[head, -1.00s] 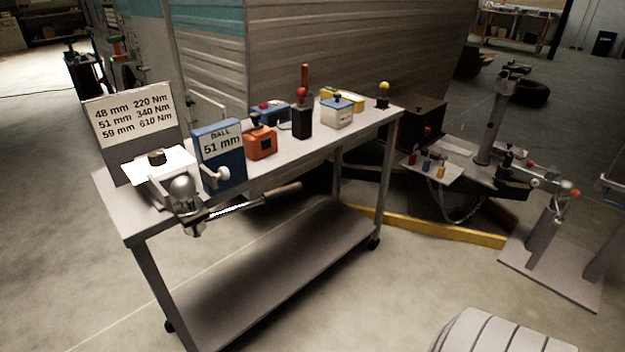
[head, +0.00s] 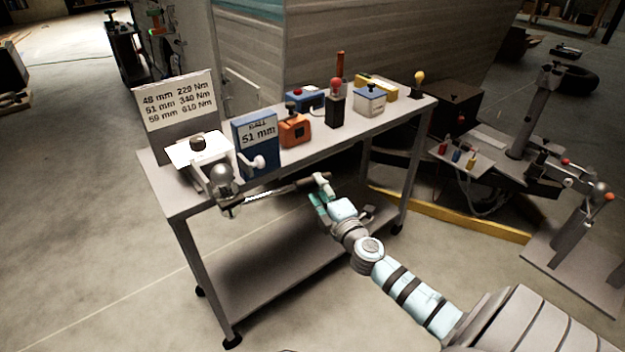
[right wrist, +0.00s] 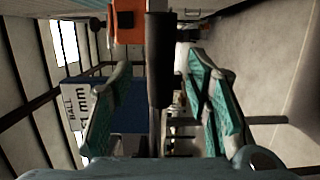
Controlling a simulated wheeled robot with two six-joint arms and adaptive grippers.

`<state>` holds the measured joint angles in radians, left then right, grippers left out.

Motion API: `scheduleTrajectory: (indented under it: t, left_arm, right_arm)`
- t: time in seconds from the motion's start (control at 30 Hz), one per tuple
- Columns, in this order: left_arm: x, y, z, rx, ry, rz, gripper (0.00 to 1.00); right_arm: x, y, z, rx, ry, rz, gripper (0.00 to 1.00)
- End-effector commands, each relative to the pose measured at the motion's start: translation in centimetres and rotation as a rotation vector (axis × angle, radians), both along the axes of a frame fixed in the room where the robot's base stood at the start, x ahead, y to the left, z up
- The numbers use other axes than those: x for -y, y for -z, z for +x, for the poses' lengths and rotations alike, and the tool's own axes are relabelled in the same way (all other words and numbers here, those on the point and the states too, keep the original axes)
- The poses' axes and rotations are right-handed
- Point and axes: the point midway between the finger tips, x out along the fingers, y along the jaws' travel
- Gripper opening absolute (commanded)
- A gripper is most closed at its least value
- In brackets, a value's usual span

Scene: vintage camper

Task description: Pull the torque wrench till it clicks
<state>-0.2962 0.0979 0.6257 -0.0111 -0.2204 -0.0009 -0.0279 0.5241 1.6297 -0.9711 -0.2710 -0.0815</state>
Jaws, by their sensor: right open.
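The torque wrench (head: 272,193) reaches out level along the front edge of the bench from below the hitch ball (head: 222,174), its dark handle to the right. My right gripper (head: 318,189) is open at the handle end. In the right wrist view the dark handle (right wrist: 160,60) lies between the two spread green-padded fingers of this gripper (right wrist: 160,66), with gaps showing on both sides. The sign (head: 178,100) lists 48 mm 220 Nm, 51 mm 340 Nm and 59 mm 610 Nm. The blue box (head: 256,145) reads 51 mm. My left gripper is not in view.
The bench top (head: 300,158) also holds an orange box (head: 295,131), a black block with a red knob (head: 335,110) and a white-and-blue box (head: 369,100). A lower shelf (head: 265,255) lies under the wrench. Open floor is in front.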

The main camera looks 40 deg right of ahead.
Motion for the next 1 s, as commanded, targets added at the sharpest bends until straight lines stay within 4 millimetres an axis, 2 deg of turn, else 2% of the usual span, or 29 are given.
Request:
scheduleTrajectory:
  t: [0.1, 0.2, 0.5, 0.57, 0.8, 1.0]
  left_arm:
    - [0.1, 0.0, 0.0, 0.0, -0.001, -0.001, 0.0]
    - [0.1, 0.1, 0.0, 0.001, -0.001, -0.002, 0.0]
    - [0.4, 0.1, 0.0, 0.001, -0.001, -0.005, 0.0]
    - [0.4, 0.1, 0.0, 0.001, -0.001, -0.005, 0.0]
    - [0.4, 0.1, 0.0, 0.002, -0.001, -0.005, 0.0]
    - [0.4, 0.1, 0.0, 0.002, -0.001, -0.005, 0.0]
  right_arm:
    - [0.6, 0.0, 2.3, 0.001, 0.002, 0.003, 0.44]
    - [0.8, 0.1, 3.4, 0.0, 0.001, 0.003, 0.44]
    - [0.9, 0.1, 4.0, -0.001, -0.001, 0.002, 0.44]
    - [0.9, 0.1, 3.9, -0.001, -0.001, 0.002, 0.38]
    - [0.9, 0.1, 3.9, -0.001, -0.001, 0.002, 0.0]
    - [0.9, 0.1, 3.9, -0.001, -0.001, 0.002, 0.0]
